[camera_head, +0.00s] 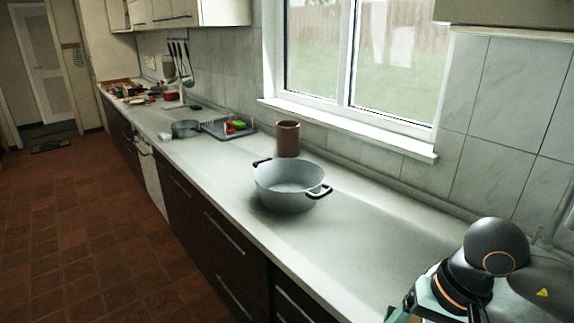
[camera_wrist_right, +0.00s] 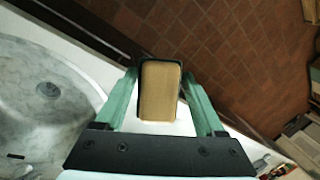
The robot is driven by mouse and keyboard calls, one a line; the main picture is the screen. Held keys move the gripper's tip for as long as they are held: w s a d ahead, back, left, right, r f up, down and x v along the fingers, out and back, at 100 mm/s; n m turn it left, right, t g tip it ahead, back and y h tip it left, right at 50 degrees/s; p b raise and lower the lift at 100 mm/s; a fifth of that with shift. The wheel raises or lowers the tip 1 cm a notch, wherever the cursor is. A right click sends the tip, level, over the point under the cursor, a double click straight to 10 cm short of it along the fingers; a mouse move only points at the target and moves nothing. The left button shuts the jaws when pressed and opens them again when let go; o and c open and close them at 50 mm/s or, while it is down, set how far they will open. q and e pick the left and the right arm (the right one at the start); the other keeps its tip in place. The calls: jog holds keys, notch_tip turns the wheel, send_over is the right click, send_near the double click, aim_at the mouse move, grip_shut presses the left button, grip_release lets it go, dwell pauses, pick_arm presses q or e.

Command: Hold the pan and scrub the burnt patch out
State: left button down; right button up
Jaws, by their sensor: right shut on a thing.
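The grey pan (camera_head: 287,192) stands upright on the counter in the middle of the head view, with two black side handles. Its inside looks plain pale grey from here, and I cannot make out a burnt patch. My right gripper (camera_wrist_right: 159,80) is shut on a tan, block-shaped sponge (camera_wrist_right: 160,92), seen in the right wrist view. It is apart from the pan. In the head view only my right arm shows at the bottom right corner, and the sponge is hidden there. My left gripper is not in view.
The pale counter (camera_head: 365,235) is clear right of the pan. A brown pot (camera_head: 288,138) stands behind it. Farther left are a dark tray (camera_head: 221,129) with red and green items and a grey pot (camera_head: 186,129). The right wrist view shows a grey basin (camera_wrist_right: 40,125) with a drain-like spot.

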jog(key=shift+w+d+f+n+g+y, duration=0.15)
jog(key=shift+d+f+n, duration=0.2)
jog(key=shift+f+n, duration=0.5)
jog(key=shift+w+d+f+n+g+y, duration=0.15)
jog(key=shift+d+f+n, duration=0.2)
jog(key=shift+f+n, duration=0.45)
jog(key=shift+s, duration=0.1)
